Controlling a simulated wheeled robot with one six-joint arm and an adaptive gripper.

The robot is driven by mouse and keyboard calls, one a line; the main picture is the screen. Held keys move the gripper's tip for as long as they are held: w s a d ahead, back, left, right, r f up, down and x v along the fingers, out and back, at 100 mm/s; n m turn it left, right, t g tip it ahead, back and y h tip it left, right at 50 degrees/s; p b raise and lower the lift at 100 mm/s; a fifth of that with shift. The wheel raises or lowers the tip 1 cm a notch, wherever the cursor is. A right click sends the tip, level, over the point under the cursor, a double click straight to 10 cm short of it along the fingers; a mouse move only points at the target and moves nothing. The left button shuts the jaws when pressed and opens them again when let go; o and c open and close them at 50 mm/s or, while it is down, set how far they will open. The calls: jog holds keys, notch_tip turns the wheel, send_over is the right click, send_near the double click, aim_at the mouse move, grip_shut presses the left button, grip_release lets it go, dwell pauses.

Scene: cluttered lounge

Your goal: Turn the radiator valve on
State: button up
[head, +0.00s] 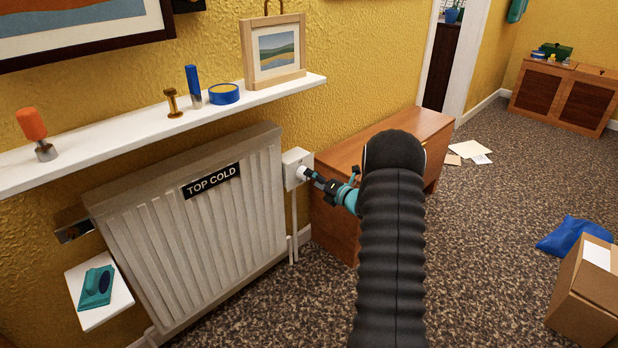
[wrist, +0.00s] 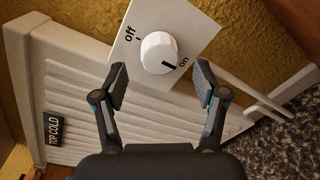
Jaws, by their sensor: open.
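The radiator valve is a round white knob (wrist: 158,52) on a white plate (wrist: 135,62) marked "off" and "on". The knob's dark mark sits on its lower right, towards the "on" label; whether it lines up exactly I cannot tell. My gripper (wrist: 162,80) is open, with a finger on either side in front of the knob, apart from it. In the head view my gripper (head: 312,178) reaches left to the valve box (head: 292,160) at the radiator's right end. The radiator (head: 160,240) carries a "TOP COLD" label (head: 211,181).
A white shelf (head: 110,140) with a framed picture, blue tape and tools runs above the radiator. A wooden cabinet (head: 335,215) stands right of the valve. A small shelf (head: 100,318) holds a green tool. A cardboard box (head: 590,290) and blue cloth lie on the carpet.

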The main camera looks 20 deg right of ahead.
jog(key=v, duration=0.9)
dwell(0.3)
